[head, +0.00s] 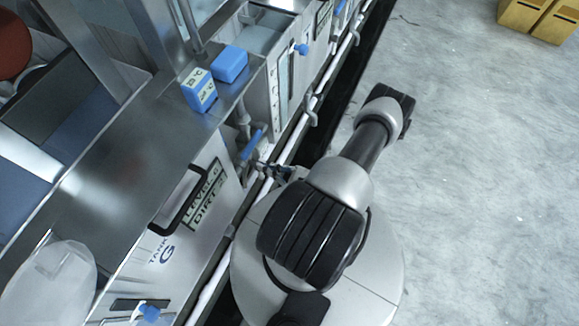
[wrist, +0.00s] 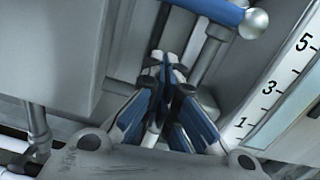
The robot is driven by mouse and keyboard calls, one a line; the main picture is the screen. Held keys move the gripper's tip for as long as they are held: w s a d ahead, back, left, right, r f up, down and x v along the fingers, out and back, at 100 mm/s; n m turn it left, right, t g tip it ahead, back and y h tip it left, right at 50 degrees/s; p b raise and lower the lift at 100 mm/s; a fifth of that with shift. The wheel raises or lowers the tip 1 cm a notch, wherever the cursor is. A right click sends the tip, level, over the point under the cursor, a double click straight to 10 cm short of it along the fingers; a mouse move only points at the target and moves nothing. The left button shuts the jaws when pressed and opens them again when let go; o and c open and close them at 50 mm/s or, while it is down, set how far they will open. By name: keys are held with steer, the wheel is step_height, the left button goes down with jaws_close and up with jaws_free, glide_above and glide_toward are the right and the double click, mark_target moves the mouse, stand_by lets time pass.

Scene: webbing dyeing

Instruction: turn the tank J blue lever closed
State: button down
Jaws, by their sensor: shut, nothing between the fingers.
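A blue lever (head: 252,144) is on the pipework at the tank fronts, at the centre of the head view. No tank J label is readable, so I cannot tell for sure that it belongs to tank J. In the wrist view a blue lever (wrist: 205,9) with a silver ball end crosses the top, ahead of my gripper. My gripper (wrist: 167,62) is shut and empty, its fingertips below the lever in that picture and apart from it. In the head view my gripper (head: 266,169) is small, just below the lever, partly behind my arm.
Tank G's front (head: 163,251) has a black handle (head: 180,200). Blue boxes (head: 230,64) sit on the metal ledge. White pipes (head: 308,112) run along the tanks.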

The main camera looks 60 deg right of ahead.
steer(key=s+d+p, duration=0.1)
steer(key=s, duration=0.8)
steer(key=shift+w, duration=0.1)
steer(key=shift+d+r, duration=0.1)
